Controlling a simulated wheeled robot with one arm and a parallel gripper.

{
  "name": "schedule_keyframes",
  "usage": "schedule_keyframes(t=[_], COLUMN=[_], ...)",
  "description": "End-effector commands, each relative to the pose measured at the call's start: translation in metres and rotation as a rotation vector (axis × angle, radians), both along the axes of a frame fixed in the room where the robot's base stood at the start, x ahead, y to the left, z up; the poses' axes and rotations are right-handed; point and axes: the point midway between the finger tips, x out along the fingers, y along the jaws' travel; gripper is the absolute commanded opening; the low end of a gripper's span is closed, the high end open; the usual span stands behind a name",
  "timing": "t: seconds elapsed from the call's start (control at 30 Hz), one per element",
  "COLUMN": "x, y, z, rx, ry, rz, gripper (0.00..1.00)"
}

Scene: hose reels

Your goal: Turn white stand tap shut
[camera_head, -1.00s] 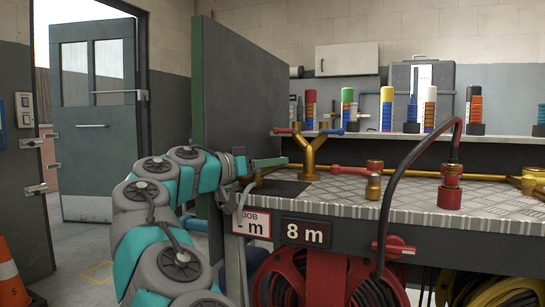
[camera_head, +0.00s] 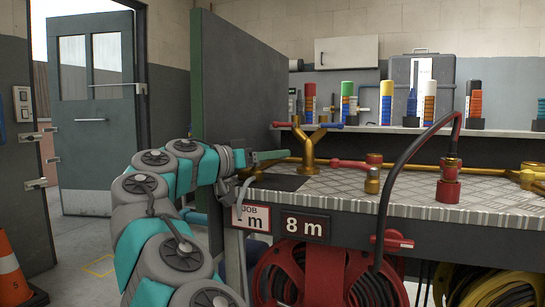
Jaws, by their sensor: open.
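A brass Y-shaped stand (camera_head: 308,150) rises from the bench top, with a red lever (camera_head: 288,124) on its left branch and a blue lever on its right. I cannot pick out a clearly white tap. A brass fitting at the bench's left end is partly hidden behind my gripper (camera_head: 270,156). My teal and grey arm reaches in from the lower left, and my gripper is open just left of the Y stand. The fingertips are small, and I cannot tell whether they touch anything.
The metal bench (camera_head: 420,192) carries a red-levered brass tap (camera_head: 372,178) and a red coupling (camera_head: 449,182) with a black hose. Red and yellow reels stand below. A tall grey panel (camera_head: 240,90) stands behind my wrist. An orange cone (camera_head: 10,268) is at lower left.

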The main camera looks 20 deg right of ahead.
Motion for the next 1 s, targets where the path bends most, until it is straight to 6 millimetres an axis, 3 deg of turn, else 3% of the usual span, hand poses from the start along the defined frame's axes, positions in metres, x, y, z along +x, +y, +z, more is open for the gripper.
schedule_keyframes(t=[0.47, 1.0], x=[0.0, -0.029], y=[0.0, 0.007], z=[0.033, 0.034], rx=[0.002, -0.001], ry=[-0.002, -0.003], rz=[0.001, -0.002], gripper=[0.48, 0.48])
